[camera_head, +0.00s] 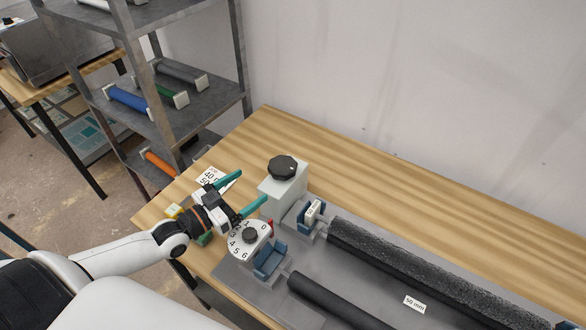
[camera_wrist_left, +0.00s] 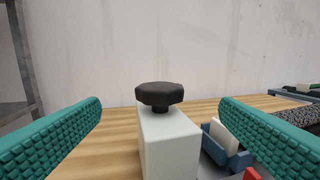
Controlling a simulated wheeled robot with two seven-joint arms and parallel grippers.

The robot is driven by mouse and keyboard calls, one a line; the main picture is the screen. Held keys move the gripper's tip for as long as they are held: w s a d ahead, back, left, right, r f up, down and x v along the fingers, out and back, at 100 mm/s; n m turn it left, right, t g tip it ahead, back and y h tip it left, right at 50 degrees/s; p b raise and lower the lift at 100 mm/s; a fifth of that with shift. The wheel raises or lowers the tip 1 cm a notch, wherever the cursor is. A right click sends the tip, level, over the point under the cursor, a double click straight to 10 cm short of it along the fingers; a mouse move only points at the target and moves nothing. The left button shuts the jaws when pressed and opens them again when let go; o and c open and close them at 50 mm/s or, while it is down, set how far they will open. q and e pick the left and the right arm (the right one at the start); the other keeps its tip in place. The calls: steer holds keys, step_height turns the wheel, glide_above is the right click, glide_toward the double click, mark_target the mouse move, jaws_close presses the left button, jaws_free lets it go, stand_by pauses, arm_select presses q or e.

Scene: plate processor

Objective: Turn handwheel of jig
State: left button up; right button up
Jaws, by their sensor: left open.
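The jig's handwheel is a dark faceted knob (camera_head: 283,167) on top of a pale grey block (camera_head: 285,190) at the left end of the jig (camera_head: 365,276). In the left wrist view the handwheel (camera_wrist_left: 159,95) stands upright on a short stem above the block (camera_wrist_left: 169,145), centred between my fingers. My left gripper (camera_head: 254,189) is open with teal ridged fingers, close to the block on its left side. The fingers are apart from the handwheel and hold nothing. My right gripper is not in view.
Blue clamps (camera_head: 270,261) and dark rollers (camera_head: 340,302) lie along the jig. A grey metal shelf (camera_head: 205,100) with coloured rollers stands left. The wooden tabletop (camera_head: 370,190) behind the jig is clear.

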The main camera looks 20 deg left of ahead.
mark_target(286, 166)
arm_select(q)
steer(key=x, duration=0.7)
steer(key=f+x, duration=0.1)
steer(key=x, duration=0.3)
steer(key=shift+w+d+f+p, duration=0.1)
steer(key=shift+w+p, duration=0.25)
steer(key=shift+p, duration=0.05)
steer(key=shift+w+d, duration=0.3)
steer(key=shift+w, duration=0.35)
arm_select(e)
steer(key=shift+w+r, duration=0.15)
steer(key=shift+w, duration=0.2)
arm_select(q)
steer(key=shift+c, duration=0.3)
